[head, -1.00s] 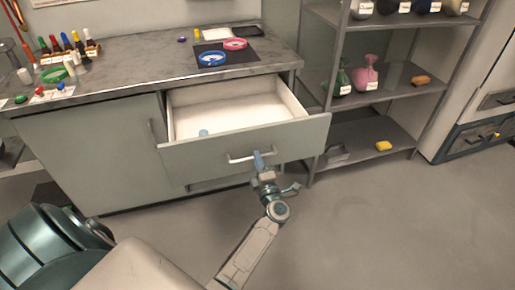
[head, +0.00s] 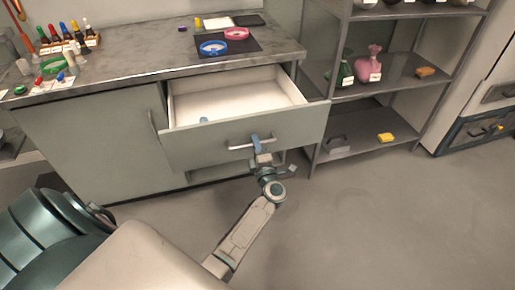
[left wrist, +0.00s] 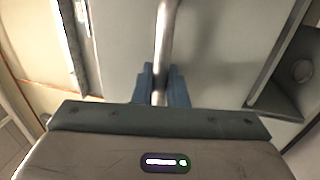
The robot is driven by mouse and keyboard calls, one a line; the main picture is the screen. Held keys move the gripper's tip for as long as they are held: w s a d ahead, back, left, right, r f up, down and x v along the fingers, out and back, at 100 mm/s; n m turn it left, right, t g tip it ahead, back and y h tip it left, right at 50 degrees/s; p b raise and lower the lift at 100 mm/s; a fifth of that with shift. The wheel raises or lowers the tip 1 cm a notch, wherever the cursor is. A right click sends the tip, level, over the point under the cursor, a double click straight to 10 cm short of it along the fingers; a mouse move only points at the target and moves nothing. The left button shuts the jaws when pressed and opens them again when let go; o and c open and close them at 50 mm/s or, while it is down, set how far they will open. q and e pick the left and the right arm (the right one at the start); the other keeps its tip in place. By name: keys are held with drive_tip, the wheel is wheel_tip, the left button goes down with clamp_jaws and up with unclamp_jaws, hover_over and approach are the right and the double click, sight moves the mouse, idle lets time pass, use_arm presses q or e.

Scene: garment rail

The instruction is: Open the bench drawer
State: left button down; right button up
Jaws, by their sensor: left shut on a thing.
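The bench drawer (head: 290,128) stands pulled out from the grey bench, with its pale interior in view. A small light-blue thing (head: 204,120) lies inside, near the front left. My left gripper (head: 256,143) is shut on the drawer's metal bar handle (head: 238,146). In the left wrist view the blue fingers (left wrist: 160,88) sit on both sides of the bar handle (left wrist: 165,35). My right gripper is not in view.
The bench top (head: 140,62) carries bottles in a rack, a blue ring (head: 213,48) and a pink ring on a dark mat. A grey shelf unit (head: 385,90) stands close to the drawer's right. The floor (head: 390,220) in front is clear.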

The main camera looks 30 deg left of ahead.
use_arm(q)
drive_tip(key=shift+x, duration=0.85)
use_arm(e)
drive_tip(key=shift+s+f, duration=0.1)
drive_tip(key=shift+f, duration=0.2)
use_arm(q)
drive_tip(key=c, duration=1.8)
unclamp_jaws()
drive_tip(key=shift+f, duration=0.15)
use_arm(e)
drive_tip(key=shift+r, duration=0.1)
